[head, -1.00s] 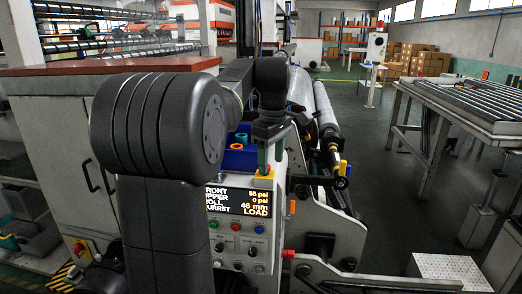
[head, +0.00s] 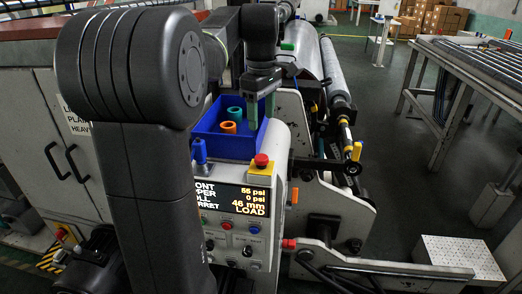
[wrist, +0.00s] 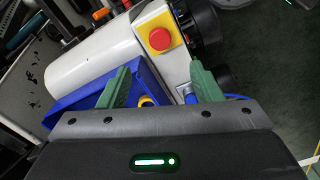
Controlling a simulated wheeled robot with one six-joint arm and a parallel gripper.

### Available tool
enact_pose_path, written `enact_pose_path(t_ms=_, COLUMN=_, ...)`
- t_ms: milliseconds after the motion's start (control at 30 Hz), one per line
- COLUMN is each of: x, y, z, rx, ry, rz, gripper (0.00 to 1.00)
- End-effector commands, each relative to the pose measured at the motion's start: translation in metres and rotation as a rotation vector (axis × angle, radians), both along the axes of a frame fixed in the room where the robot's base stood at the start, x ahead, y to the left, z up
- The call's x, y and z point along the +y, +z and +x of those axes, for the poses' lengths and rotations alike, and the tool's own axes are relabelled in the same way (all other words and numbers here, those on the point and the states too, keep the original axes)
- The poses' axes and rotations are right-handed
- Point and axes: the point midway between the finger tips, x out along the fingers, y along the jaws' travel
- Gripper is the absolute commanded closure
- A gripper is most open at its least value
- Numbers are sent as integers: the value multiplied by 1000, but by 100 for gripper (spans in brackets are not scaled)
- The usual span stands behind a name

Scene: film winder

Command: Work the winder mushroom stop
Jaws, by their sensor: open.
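The mushroom stop is a red button (head: 261,160) on a yellow box (head: 260,170), on top of the winder's console beside the display. In the wrist view the red button (wrist: 159,39) shows unobstructed on its yellow box (wrist: 170,22), beyond the fingertips and between their lines. My gripper (head: 261,112) has green fingers and is open and empty. In the head view it appears above and behind the stop, over the right side of a blue bin. The gripper also shows in the wrist view (wrist: 160,78), its fingers wide apart and clear of the button.
The blue bin (head: 228,146) holds an orange ring (head: 229,127) and a teal ring (head: 234,113). A blue knob (head: 199,151) stands left of the display (head: 231,199). Rollers (head: 335,70) lie behind to the right. Open floor lies between the winder and the roller table (head: 480,70).

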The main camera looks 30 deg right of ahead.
Motion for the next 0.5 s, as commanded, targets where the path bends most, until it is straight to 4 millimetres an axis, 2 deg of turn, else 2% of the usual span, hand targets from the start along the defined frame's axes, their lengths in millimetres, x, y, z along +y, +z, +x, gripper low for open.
enact_pose_path(t_ms=300, x=1, y=-70, z=-1, rx=4, ry=0, rz=3, gripper=41)
enact_pose_path(t_ms=500, x=0, y=-101, z=0, rx=2, ry=0, rz=2, gripper=41)
